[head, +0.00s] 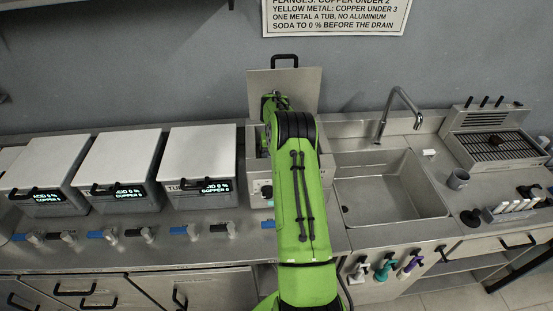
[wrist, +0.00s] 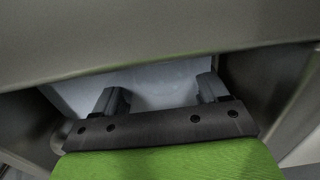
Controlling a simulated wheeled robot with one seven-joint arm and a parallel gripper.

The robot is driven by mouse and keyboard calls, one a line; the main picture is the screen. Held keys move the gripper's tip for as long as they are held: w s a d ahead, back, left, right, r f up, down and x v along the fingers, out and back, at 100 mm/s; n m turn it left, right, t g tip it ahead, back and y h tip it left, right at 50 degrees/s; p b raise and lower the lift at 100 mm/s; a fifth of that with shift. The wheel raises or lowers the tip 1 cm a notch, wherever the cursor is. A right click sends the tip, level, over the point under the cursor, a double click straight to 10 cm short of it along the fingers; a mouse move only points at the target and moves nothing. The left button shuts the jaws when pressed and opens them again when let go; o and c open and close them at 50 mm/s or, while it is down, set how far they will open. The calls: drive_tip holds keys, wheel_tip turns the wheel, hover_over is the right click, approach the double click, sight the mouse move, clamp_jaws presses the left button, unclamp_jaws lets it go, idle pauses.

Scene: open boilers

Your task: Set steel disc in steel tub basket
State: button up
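An open tub (head: 256,188) stands at the back of the counter with its lid (head: 308,85) raised. My green arm reaches over it and hides most of its inside, and my gripper is hidden in the head view. In the wrist view my gripper (wrist: 160,95) is between the tub's steel walls (wrist: 265,80). Its two dark fingers are well apart, with nothing clearly held between them. A pale surface (wrist: 150,85) lies beyond the fingers; I cannot tell whether it is the basket or the tub floor. I cannot make out the steel disc for certain in either view.
Several closed tubs (head: 117,158) stand to the left, with displays reading acid 0 % and copper 0. Taps line the counter front. A sink (head: 390,190) with a faucet (head: 400,100) is on the right. Beyond it are a grey cup (head: 458,179), a grate (head: 498,146) and a dark round thing (head: 470,218).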

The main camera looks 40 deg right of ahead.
drive_tip(key=shift+s+a+f, duration=0.15)
drive_tip(key=shift+s+f, duration=0.05)
drive_tip(key=shift+f, duration=0.1)
drive_tip(key=shift+r, duration=0.1)
wheel_tip(320, 180, up, 13)
drive_tip(key=s+a+r+n+t+h, duration=0.1)
drive_tip(key=a+r+n, duration=0.2)
drive_tip(key=a+r, duration=1.05)
drive_tip(key=s+a+r+n+t, duration=0.3)
drive_tip(key=s+a+r, duration=0.1)
drive_tip(key=s+a, duration=0.9)
drive_tip(key=s+a+f+n, duration=0.1)
drive_tip(key=s+a+f, duration=0.1)
drive_tip(key=s, duration=0.3)
drive_tip(key=s+a+f+n+t+y, duration=0.1)
drive_tip(key=s+a+f, duration=0.1)
drive_tip(key=s+a, duration=0.3)
drive_tip(key=shift+s+a+f+p, duration=0.2)
drive_tip(key=shift+a+f+p, duration=0.05)
drive_tip(key=shift+f+p, duration=0.15)
